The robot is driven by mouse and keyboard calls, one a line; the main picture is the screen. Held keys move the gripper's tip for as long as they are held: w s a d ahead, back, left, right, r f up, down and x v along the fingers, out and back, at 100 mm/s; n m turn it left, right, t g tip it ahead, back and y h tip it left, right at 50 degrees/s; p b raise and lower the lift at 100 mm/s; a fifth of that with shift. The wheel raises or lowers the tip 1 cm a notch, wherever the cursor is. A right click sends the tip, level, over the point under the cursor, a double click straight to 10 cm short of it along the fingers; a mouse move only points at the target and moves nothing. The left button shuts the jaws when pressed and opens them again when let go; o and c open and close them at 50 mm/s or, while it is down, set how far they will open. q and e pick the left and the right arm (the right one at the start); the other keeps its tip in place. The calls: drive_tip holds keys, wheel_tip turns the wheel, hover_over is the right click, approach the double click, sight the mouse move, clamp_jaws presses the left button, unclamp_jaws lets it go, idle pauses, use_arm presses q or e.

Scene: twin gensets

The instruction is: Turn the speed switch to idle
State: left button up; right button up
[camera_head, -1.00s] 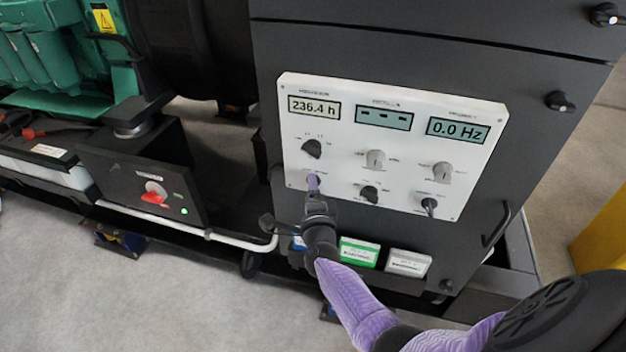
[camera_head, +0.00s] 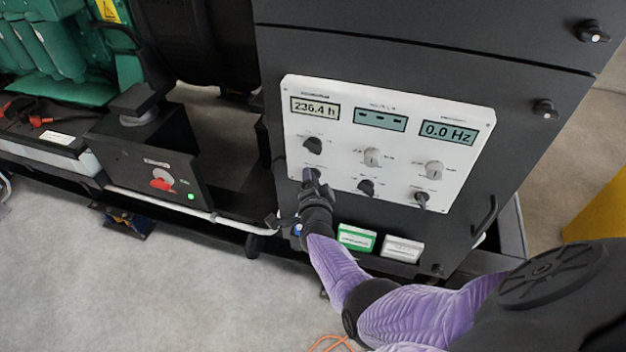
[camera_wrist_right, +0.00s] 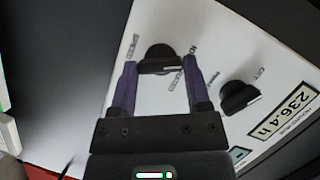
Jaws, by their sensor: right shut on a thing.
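The white control panel (camera_head: 332,128) on the dark cabinet carries three displays and two rows of small knobs. My right gripper (camera_head: 311,180) is at the lower-left knob and hides most of it in the head view. In the right wrist view, the purple fingers of this gripper (camera_wrist_right: 160,68) are on either side of that black knob (camera_wrist_right: 160,52), shut on its grip bar. My left gripper is not in view.
Another black knob (camera_head: 313,145) sits just above the held one; it also shows in the right wrist view (camera_wrist_right: 238,97). Green (camera_head: 356,238) and white (camera_head: 402,249) labelled boxes sit below the panel. A black box with a red switch (camera_head: 163,180) stands to the left.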

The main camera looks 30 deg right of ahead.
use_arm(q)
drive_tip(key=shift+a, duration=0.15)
use_arm(e)
drive_tip(key=shift+f, duration=0.1)
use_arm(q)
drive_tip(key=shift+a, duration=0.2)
use_arm(e)
drive_tip(key=o, duration=1.3)
use_arm(q)
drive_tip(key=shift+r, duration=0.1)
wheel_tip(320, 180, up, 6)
drive_tip(key=p, duration=0.6)
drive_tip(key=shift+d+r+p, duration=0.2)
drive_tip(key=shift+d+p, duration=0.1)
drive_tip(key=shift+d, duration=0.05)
use_arm(e)
drive_tip(key=v, duration=1)
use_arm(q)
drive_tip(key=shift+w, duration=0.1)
